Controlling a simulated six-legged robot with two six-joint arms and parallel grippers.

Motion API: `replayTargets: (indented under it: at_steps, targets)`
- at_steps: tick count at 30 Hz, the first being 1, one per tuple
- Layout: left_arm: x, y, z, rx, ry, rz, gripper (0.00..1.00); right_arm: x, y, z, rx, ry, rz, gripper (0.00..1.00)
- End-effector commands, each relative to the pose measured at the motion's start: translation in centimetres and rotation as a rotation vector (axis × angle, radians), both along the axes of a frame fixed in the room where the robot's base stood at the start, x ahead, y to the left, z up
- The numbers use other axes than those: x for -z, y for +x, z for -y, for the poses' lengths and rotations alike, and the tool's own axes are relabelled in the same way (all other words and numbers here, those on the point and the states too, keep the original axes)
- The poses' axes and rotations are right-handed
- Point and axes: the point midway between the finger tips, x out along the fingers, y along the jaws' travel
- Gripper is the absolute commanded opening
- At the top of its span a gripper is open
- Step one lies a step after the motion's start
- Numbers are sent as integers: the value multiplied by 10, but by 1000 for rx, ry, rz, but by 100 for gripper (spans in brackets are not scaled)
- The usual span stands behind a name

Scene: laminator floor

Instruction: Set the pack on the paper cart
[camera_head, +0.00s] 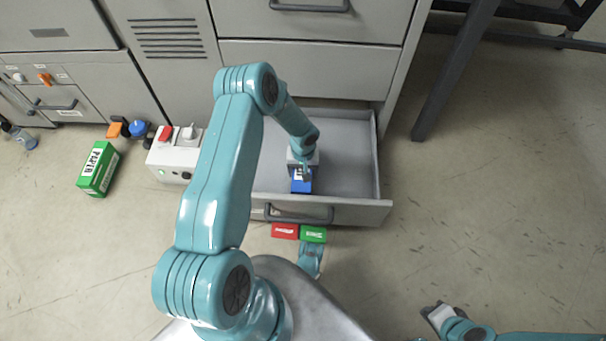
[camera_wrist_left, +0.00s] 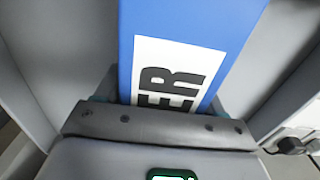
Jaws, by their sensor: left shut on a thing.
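A blue pack (camera_head: 301,186) with a white label is in the open drawer (camera_head: 350,160), at its front middle. My left gripper (camera_head: 304,168) reaches down from above and is shut on it. In the left wrist view the blue pack (camera_wrist_left: 220,25) fills the top middle, with the letters "ER" on its label, between the jaws. I cannot tell whether the pack touches the drawer floor. My right gripper (camera_head: 437,311) is at the bottom right, away from everything; its jaw opening is unclear. I cannot make out a paper cart in either view.
A red box (camera_head: 285,231) and a green box (camera_head: 314,234) lie just in front of the drawer. A green paper pack (camera_head: 98,168) lies on the floor at the left, near a white box with switches (camera_head: 174,158).

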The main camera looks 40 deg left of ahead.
Motion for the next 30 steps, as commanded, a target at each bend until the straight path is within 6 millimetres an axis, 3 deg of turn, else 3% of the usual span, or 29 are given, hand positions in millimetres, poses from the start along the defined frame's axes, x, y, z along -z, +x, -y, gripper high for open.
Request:
replayTargets:
  at_steps: [3,13,14,16,26,30]
  targets:
    - [14,1,0,0,1,3,0,7,4,1,2,-2,14,0]
    - [15,1,0,0,1,3,0,6,4,1,1,-2,14,0]
    - [16,0,0,1,0,0,72,6,4,1,1,-2,14,0]
    - [16,0,0,1,0,0,94,6,4,1,1,-2,14,0]
    - [13,0,0,1,1,1,94,6,4,1,2,-2,14,0]
    - [-10,1,-1,0,1,2,94,-6,-1,0,-1,1,-3,0]
